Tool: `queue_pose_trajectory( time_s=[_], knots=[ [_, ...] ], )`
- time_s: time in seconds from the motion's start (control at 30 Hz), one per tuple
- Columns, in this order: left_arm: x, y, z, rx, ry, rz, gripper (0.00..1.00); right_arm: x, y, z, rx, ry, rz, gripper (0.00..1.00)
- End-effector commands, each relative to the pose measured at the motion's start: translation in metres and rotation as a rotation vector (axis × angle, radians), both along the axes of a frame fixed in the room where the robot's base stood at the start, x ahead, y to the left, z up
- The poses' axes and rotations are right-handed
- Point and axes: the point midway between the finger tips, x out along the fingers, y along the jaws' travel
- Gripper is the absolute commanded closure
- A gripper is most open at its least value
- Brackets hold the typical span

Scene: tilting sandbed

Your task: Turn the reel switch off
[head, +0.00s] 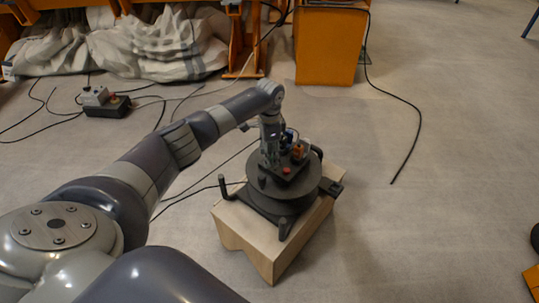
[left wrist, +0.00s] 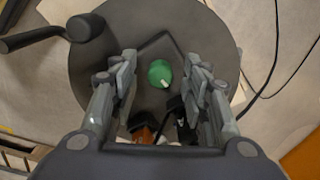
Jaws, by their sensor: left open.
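The dark cable reel (head: 262,188) stands on a wooden block in the head view. In the left wrist view its round grey top (left wrist: 215,35) fills the middle. A round green knob (left wrist: 160,73) with a white mark at its lower right sits on the reel's top; it looks like the switch. My left gripper (head: 270,155) is over the reel's top. In the left wrist view my left gripper (left wrist: 160,68) is open, with one finger on each side of the knob and visible gaps between. The gripper hides part of the reel's top. My right gripper is not in view.
Plugs (left wrist: 145,133) sit in the reel's top close to my fingers. A crank handle (left wrist: 40,38) sticks out at the upper left. The wooden block (head: 262,250) stands on open floor. Black cables (head: 400,95) lie around, and an orange cabinet (head: 328,48) stands behind.

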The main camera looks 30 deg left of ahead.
Motion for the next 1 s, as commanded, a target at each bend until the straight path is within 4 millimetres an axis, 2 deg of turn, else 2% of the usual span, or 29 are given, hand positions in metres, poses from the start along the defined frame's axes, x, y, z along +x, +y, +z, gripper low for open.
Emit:
queue_pose_trajectory(
  time_s=[0.23, 0.27, 0.43, 0.77, 1.0],
  knots=[
    [0.000, 0.000, -0.001, 0.000, 0.000, 0.000, 0.57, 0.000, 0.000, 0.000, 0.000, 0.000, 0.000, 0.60],
    [0.000, 0.000, -0.001, 0.000, 0.000, 0.000, 0.62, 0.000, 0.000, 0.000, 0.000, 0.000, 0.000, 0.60],
    [0.000, 0.000, -0.001, 0.000, 0.000, 0.000, 1.00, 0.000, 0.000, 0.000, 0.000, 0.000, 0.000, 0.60],
    [0.000, -0.001, 0.000, -0.001, 0.001, 0.014, 1.00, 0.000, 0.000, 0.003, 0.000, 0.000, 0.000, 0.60],
    [0.000, -0.001, 0.002, -0.002, 0.001, 0.082, 1.00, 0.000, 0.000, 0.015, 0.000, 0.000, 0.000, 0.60]
  ],
)
